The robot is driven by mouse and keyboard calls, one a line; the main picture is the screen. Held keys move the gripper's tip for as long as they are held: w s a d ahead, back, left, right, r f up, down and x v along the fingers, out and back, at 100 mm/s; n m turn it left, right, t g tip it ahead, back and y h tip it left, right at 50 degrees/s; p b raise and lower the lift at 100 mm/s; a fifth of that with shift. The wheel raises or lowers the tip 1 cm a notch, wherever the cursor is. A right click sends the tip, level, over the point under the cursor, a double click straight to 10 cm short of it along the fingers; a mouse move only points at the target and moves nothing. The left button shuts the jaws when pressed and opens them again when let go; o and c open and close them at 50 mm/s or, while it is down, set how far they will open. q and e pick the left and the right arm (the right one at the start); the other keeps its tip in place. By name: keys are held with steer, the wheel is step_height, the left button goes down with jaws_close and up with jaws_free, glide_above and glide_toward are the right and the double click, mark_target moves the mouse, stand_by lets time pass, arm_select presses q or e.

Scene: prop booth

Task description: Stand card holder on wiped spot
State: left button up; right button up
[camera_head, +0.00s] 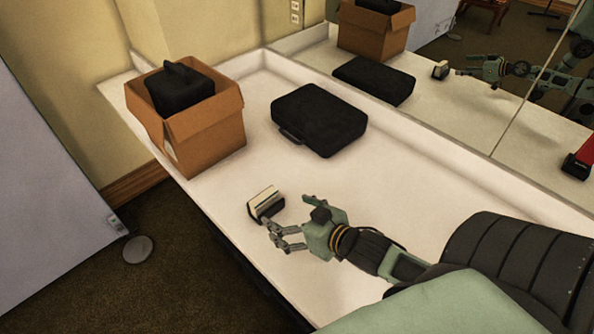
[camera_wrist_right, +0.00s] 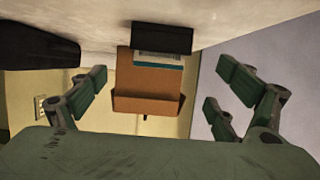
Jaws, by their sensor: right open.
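The card holder (camera_head: 265,203) is a small black stand with pale cards, standing on the white counter near its front edge. In the right wrist view, which looks upside down, the card holder (camera_wrist_right: 162,38) is ahead of the palm and sideways between the fingers, with a teal-edged card strip. My right gripper (camera_head: 288,217) is open and empty, just to the right of the holder, fingers pointing at it. The right gripper's spread fingers (camera_wrist_right: 162,82) also show in the wrist view, clear of the holder. No wiped spot can be made out. My left gripper is out of view.
A cardboard box (camera_head: 212,132) holding a black bag (camera_head: 182,90) stands at the counter's far left end. A flat black case (camera_head: 320,118) lies near the back. A mirror (camera_head: 470,100) along the back reflects these. The counter (camera_head: 235,175) between box and holder is bare.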

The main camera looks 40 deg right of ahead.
steer(key=shift+v, duration=1.45)
